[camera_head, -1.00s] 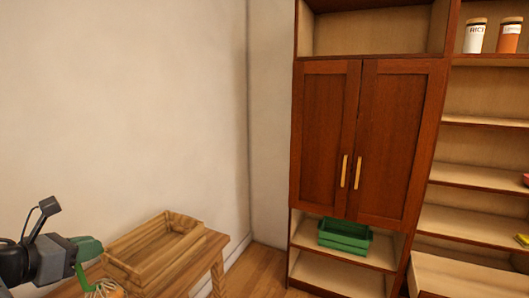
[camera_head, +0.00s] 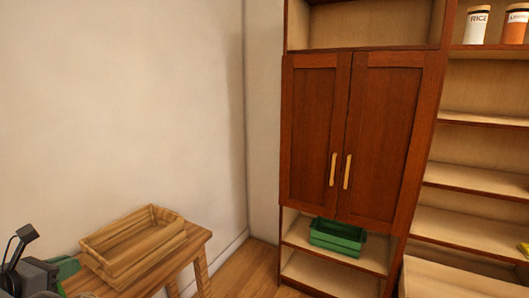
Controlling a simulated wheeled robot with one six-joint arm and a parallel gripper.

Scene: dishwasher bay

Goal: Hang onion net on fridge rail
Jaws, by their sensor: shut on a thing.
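My gripper (camera_head: 67,270) is at the bottom left corner of the head view, with its green fingers partly cut off and partly hidden by my dark wrist. The rest of the net is out of the picture. The gripper appears close to the near left end of a wooden table. I cannot tell how high it is above it. I see no fridge or rail in this view.
A wooden tray (camera_head: 97,259) sits on the wooden table (camera_head: 196,245) beside my gripper. A tall brown cabinet (camera_head: 390,130) with shut doors stands ahead, with a green crate (camera_head: 337,236) on a low shelf. Open shelves (camera_head: 480,150) stand at right. Some floor shows between table and cabinet.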

